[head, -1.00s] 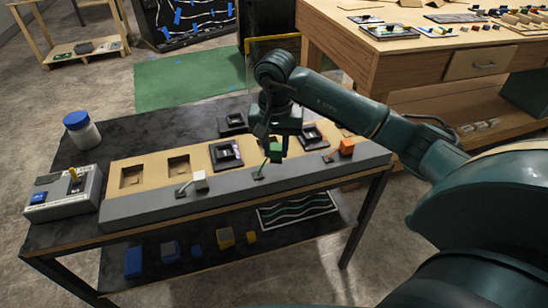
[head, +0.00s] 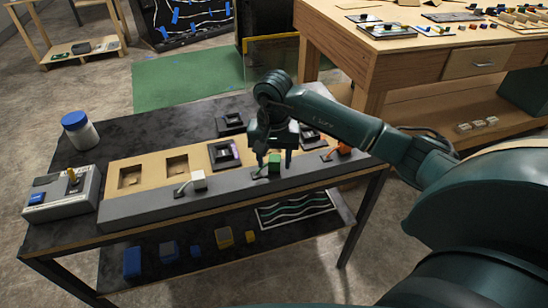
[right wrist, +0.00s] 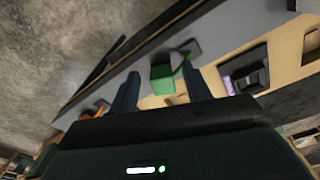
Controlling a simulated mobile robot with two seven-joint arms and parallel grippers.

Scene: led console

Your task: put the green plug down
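The green plug (head: 274,164) sits on the grey front strip of the console (head: 140,209), at the end of its short lead. It also shows in the right wrist view (right wrist: 162,79). My right gripper (head: 273,157) is just above it, with fingers spread on either side. In the right wrist view the open fingers (right wrist: 160,88) show gaps between them and the plug. The plug's underside is hidden. My left gripper is out of view.
A white plug (head: 199,180) stands left on the strip and an orange plug (head: 344,149) right. Behind are square sockets, some with dark modules (head: 224,154). A grey switch box (head: 62,195) and blue-lidded jar (head: 80,131) stand at the left.

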